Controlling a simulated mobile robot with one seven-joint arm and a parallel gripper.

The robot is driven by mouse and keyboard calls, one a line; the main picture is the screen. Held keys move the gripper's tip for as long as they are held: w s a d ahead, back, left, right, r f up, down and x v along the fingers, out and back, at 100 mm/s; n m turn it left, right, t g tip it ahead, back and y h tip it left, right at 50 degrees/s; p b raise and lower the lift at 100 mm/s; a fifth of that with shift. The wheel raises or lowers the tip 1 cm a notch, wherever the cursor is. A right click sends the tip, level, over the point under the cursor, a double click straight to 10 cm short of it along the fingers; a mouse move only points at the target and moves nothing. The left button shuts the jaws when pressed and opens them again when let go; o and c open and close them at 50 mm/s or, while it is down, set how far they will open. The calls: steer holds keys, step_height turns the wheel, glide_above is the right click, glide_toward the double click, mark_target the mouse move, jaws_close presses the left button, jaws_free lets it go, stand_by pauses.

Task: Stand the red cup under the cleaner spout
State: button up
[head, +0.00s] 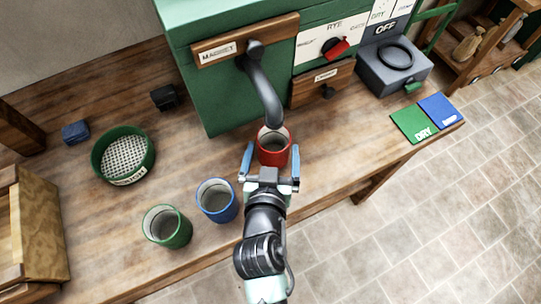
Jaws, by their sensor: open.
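The red cup (273,155) stands upright on the wooden bench in the head view. A dark grey curved spout (262,92) comes down from a wooden block on the green machine (228,105). Its lower end overlaps the cup's far rim in the picture; I cannot tell the exact gap or depth between them. The block's label is too blurred to read surely. My gripper (270,160) is open, with one blue finger on each side of the red cup. I cannot tell whether either finger touches it.
A blue cup (217,203) and a green cup (168,228) stand to the left of my arm. A green sieve (102,161) lies farther left. A grey device marked OFF (393,73) and green and blue cards (413,125) are on the right. The bench's front edge is close.

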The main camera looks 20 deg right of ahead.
steer(key=shift+v, duration=2.7)
